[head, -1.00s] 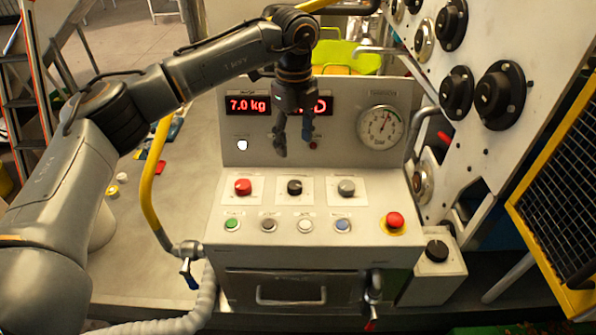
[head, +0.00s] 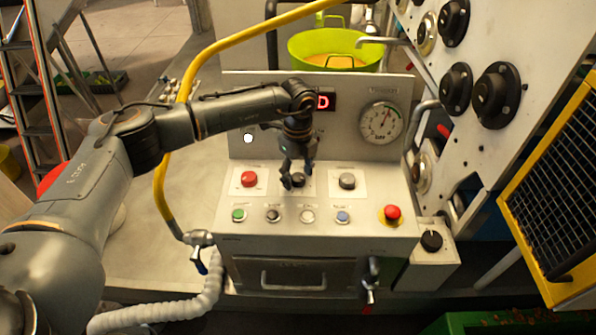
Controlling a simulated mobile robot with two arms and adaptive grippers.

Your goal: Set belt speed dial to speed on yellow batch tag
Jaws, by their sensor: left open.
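A sloped control panel (head: 325,222) carries three knobs in a row: a red one (head: 249,179), a black one (head: 299,181) in the middle and a grey one (head: 347,181). Their labels are too small to read, so I cannot tell which is the belt speed dial. My left gripper (head: 297,179) is open, pointing down with its fingers at the black knob and partly covering it. I cannot tell whether they touch it. I cannot make out a yellow batch tag. My right gripper is not in view.
Several push buttons line the panel's front, with a red emergency button (head: 392,213) at the right. A pressure gauge (head: 381,123) and a mostly hidden red display (head: 326,101) are behind. A yellow pipe (head: 164,190) runs left of the panel; a yellow-framed mesh (head: 550,190) stands right.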

